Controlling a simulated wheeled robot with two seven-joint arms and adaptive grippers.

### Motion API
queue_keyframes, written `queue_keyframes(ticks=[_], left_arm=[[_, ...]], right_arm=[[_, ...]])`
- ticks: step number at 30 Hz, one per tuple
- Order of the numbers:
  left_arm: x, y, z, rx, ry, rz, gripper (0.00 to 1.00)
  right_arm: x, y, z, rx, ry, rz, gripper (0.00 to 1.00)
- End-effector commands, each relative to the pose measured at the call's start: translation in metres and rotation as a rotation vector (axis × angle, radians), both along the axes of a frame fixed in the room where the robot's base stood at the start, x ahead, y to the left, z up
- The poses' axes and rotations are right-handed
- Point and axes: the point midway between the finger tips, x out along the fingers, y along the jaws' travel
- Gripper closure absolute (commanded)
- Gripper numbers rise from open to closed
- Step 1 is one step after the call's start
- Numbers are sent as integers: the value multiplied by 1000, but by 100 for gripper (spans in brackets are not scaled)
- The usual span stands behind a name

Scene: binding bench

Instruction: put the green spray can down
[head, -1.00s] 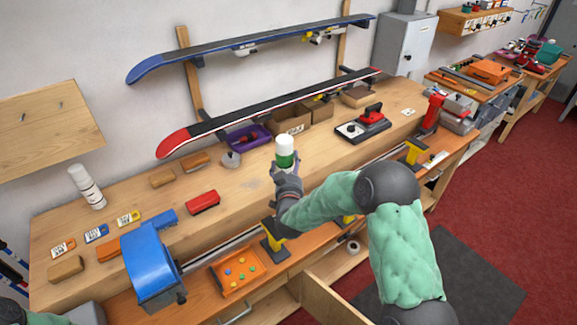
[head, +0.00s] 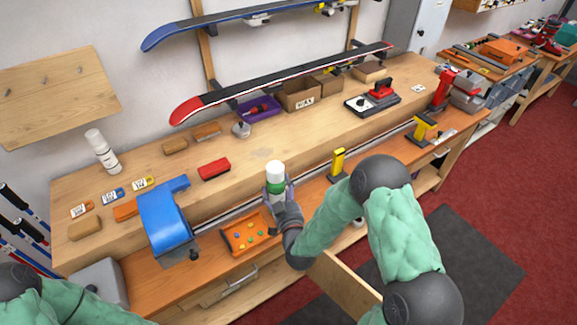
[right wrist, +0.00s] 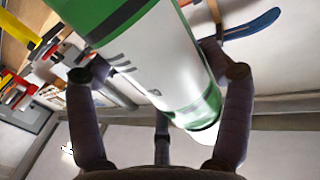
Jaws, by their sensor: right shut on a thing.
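The green spray can (head: 276,186), with a white cap and a green and white body, is held roughly upright in my right gripper (head: 278,197). In the head view it shows against the front edge of the bench, right of the orange tray; its bottom is hidden by the gripper. In the right wrist view the can (right wrist: 165,55) runs slantwise between the fingers of my right gripper (right wrist: 160,85), which are closed around it. No surface shows touching the can. My left arm shows at the lower left, but its gripper is out of view.
The wooden bench top (head: 310,135) has bare room behind the can. A red brush (head: 214,169), a blue machine (head: 165,222) and a white spray can (head: 102,152) stand to the left.

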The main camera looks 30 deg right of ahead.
Motion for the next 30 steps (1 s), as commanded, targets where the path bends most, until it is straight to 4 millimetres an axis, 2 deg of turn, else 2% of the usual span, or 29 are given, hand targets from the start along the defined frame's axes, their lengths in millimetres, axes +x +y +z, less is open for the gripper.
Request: queue_keyframes(ticks=[1, 6, 17, 28, 30], left_arm=[[0, 0, 0, 0, 0, 0, 55], [0, 0, 0, 0, 0, 0, 55], [0, 0, 0, 0, 0, 0, 55], [0, 0, 0, 0, 0, 0, 55], [0, 0, -5, 0, 0, 0, 55]], right_arm=[[-9, 11, -10, 1, 3, 28, 53], [-31, 41, -35, 0, 1, 107, 53], [-67, 89, -75, 2, -1, 234, 53], [-67, 90, -74, -3, -7, 237, 53], [-67, 90, -79, -2, -6, 237, 53]])
